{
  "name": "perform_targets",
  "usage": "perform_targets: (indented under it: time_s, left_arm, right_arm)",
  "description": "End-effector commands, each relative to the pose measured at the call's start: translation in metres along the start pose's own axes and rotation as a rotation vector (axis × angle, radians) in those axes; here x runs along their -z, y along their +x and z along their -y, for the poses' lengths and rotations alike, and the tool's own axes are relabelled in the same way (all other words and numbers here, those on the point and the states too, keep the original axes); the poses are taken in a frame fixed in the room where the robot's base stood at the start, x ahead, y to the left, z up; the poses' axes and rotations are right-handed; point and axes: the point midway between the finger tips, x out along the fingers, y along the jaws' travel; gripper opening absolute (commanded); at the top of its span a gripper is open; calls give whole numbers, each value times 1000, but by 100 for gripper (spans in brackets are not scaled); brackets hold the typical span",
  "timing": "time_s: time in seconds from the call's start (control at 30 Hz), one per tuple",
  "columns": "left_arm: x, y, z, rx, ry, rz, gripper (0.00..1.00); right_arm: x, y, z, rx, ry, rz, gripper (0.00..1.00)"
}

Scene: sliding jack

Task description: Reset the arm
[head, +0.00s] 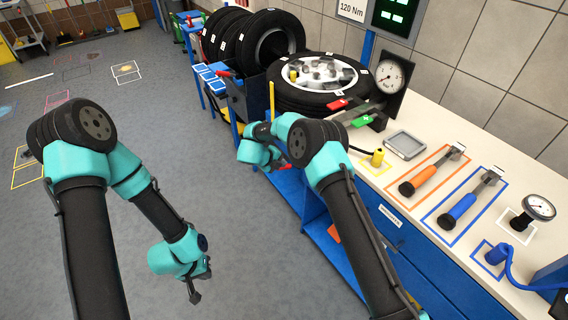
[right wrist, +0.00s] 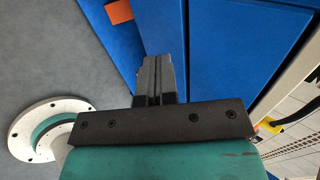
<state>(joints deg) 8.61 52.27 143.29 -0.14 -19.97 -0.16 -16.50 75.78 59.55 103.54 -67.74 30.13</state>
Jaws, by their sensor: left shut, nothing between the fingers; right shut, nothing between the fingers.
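My left gripper (head: 195,293) hangs over open grey floor in the head view, pointing down, with its dark fingers together and nothing between them. My right arm bends at the elbow beside the workbench, and its teal wrist is in front of the blue bench side. In the right wrist view my right gripper (right wrist: 153,60) has its two dark fingers closed together and empty. They are seen against the blue bench (right wrist: 230,45). In the head view the right fingers are mostly hidden and hard to make out.
The bench top (head: 440,125) holds an orange-handled tool (head: 418,180), a blue-handled tool (head: 463,206), a grey tray (head: 405,144) and a gauge (head: 539,207). A tyre with wheel (head: 315,75) lies at its far end, near standing tyres (head: 235,38).

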Motion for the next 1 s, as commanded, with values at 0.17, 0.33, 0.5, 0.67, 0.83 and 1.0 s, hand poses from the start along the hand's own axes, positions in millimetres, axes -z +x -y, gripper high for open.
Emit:
perform_targets:
  time_s: [0.17, 0.33, 0.5, 0.67, 0.83, 1.0]
  left_arm:
    - [0, 0, 0, 0, 0, 0, 0]
    - [0, 0, 0, 0, 0, 0, 0]
    - [0, 0, 0, 0, 0, 0, 0]
    - [0, 0, 0, 0, 0, 0, 0]
    - [0, 0, 0, 0, 0, 0, 0]
    - [0, 0, 0, 0, 0, 0, 0]
  right_arm:
    - [0, 0, 0, 0, 0, 0, 0]
    - [0, 0, 0, 0, 0, 0, 0]
    - [8, 11, 4, 17, -48, 15, 0]
    - [33, 40, 13, 64, -219, 78, 0]
    - [74, 75, 20, 108, -514, 194, 0]
    - [121, 99, 15, 114, -830, 333, 0]
